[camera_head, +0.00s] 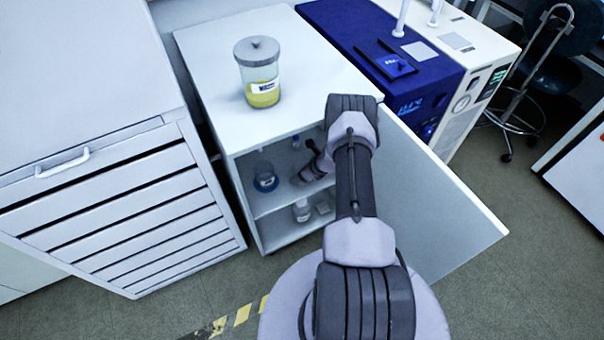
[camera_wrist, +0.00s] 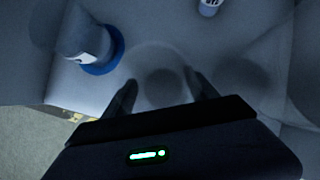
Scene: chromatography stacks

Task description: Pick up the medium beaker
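A clear, round glass vessel, likely the medium beaker (camera_wrist: 160,62), stands on a pale shelf in the wrist view. Its outline is faint, with a dark round patch inside. My gripper (camera_wrist: 160,80) has its two dark fingers spread, one at each side of the near part of the glass. I cannot tell whether they touch it. In the head view my arm reaches into the open cabinet (camera_head: 232,170).
A blue-ringed flask (camera_wrist: 98,50) stands left of the beaker, also on the upper shelf in the head view (camera_head: 265,182). The open door (camera_head: 430,200) is at right. A lidded yellow-liquid jar (camera_head: 258,75) stands on top.

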